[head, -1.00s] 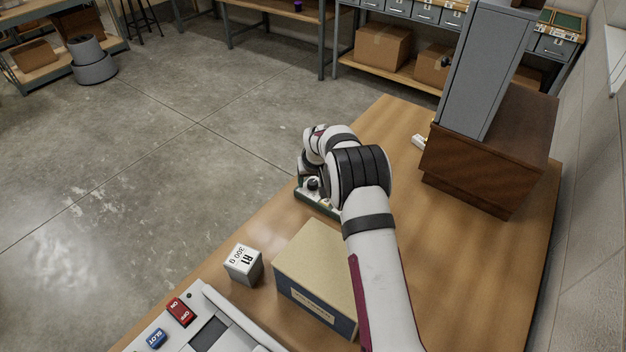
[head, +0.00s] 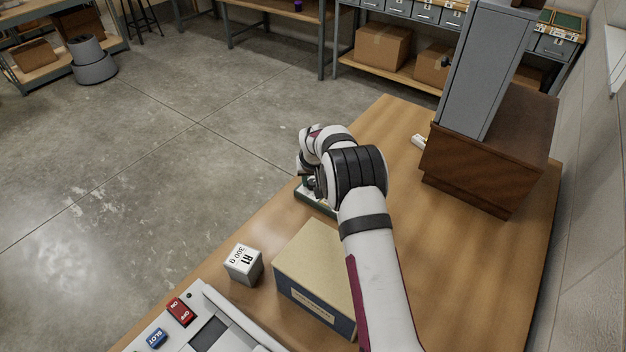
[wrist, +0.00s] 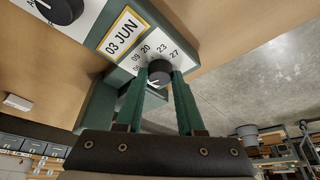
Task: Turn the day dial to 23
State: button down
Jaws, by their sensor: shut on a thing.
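The day dial (wrist: 160,72) is a black round knob on the white face of a dark green calendar block (wrist: 99,105). The numbers 09, 20, 23 and 27 show above it in the wrist view. A white mark on the knob appears to point down and left, away from 23; the number it meets is unclear. The card beside it (wrist: 122,33) reads 03 JUN. My gripper (wrist: 159,80) has its green fingers shut on the day dial, one on each side. In the head view my arm hides most of the block (head: 318,201).
A second black knob (wrist: 62,9) sits on the same block. A tan and blue box (head: 318,268) and a grey R1 300 g weight (head: 243,264) stand nearer on the table. A wooden chest (head: 488,160) bears a grey cabinet at the right. The table's left edge is close to the block.

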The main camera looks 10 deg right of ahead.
jog(key=m, duration=0.2)
jog(key=m+h, duration=0.1)
jog(key=m, duration=0.1)
jog(key=m+g+h, duration=0.1)
jog(key=m, duration=0.1)
jog(key=shift+w+a, duration=0.1)
jog(key=shift+a, duration=0.15)
jog(key=m, duration=0.2)
jog(key=m+g+h, duration=0.1)
jog(key=m, duration=0.2)
jog(key=shift+w+a+g, duration=0.1)
jog(key=shift+g, duration=0.2)
jog(key=shift+m+h, duration=0.3)
jog(key=shift+m, duration=0.1)
jog(key=c, duration=0.5)
grip_release()
jog(key=shift+r, duration=0.1)
jog(key=v, duration=1.5)
jog(key=shift+a+r, duration=0.2)
jog(key=shift+r, duration=0.05)
